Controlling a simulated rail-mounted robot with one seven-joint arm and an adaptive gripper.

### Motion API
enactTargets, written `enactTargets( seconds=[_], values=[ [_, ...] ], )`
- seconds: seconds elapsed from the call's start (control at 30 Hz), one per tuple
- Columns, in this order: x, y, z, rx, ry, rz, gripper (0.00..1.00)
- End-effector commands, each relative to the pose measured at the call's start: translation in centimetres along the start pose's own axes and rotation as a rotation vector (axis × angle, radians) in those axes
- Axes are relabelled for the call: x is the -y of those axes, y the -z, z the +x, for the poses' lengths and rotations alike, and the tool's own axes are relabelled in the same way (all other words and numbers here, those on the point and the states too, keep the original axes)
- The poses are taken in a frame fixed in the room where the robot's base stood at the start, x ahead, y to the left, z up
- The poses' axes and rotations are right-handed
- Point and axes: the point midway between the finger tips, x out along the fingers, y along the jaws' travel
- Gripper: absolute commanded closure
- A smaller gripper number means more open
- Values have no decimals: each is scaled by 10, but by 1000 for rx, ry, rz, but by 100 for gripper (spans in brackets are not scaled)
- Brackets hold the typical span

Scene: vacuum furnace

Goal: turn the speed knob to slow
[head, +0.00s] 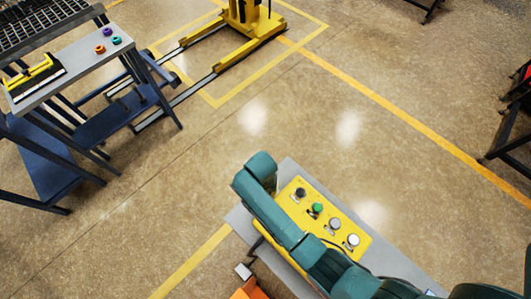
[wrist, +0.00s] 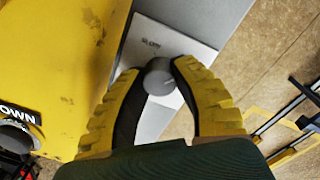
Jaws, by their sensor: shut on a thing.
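The speed knob (wrist: 157,80) is a small round grey knob, seen in the wrist view between the two fingertips of my gripper (wrist: 157,67). The black and yellow fingers are shut on its sides. A faint light line shows on the knob's face, pointing towards the lower right. A pale label plate (wrist: 178,42) lies behind it, with small dark lettering that looks like "SLOW" above the knob. The rest of the plate is partly covered by the fingers. In the head view my teal arm reaches over the control bench, and the knob is hidden.
A yellow control panel (head: 324,245) carries a black knob (head: 299,194), a green button (head: 317,209) and two pale buttons. It sits on a grey bench (head: 289,170). A workbench (head: 88,66) with coloured rings stands at the upper left. The floor between is clear.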

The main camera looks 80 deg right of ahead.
Motion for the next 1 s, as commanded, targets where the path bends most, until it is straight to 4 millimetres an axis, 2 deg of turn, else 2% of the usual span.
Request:
enactTargets(
  seconds=[0.37,1.0],
  values=[
    [-1,-1,-2,-1,-2,-97,100],
    [-1,-2,-2,-26,-1,-659,100]
  ],
)
